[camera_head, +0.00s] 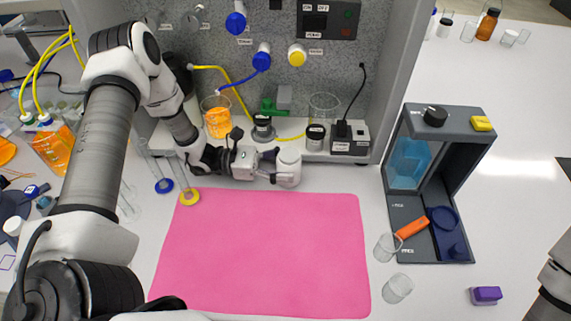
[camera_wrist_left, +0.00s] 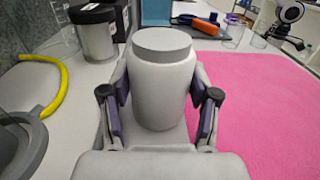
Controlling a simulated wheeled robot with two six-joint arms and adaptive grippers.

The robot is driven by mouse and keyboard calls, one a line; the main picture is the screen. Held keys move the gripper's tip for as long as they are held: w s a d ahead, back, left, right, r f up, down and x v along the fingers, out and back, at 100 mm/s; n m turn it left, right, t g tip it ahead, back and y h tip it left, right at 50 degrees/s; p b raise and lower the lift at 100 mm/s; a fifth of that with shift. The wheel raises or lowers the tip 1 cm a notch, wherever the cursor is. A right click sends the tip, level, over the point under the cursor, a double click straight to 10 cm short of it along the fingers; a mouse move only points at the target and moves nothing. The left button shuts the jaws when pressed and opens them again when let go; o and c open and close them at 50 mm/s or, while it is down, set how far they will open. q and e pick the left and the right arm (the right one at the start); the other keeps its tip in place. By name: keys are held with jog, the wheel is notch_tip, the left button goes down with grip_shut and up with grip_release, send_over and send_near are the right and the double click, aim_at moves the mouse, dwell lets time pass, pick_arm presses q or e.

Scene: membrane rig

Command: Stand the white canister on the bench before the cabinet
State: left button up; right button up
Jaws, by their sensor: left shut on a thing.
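The white canister (camera_head: 290,166) is upright with a grey lid, in front of the cabinet (camera_head: 392,80) and just behind the pink mat (camera_head: 262,250). It fills the middle of the left wrist view (camera_wrist_left: 163,85). My left gripper (camera_head: 278,174) is shut on the canister, with one finger on each side of it in the left wrist view (camera_wrist_left: 160,115). Whether its base touches the bench (camera_head: 135,225) cannot be told. Part of my right arm shows at the right edge of the head view, but its gripper is out of the picture.
On the cabinet's ledge stand a beaker of orange liquid (camera_head: 217,118), small jars (camera_head: 316,138) and an empty beaker (camera_head: 323,106). A dark grey frame device (camera_head: 437,170) stands right, near two clear beakers (camera_head: 397,289).

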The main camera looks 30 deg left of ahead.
pick_arm(q)
jog(key=shift+f+b, duration=0.3)
jog(key=o, duration=1.4)
jog(key=shift+d+r, duration=0.1)
jog(key=shift+r, duration=0.15)
jog(key=shift+w+r, duration=0.1)
jog(key=shift+r, duration=0.3)
jog(key=r, duration=0.9)
jog(key=shift+s, duration=0.2)
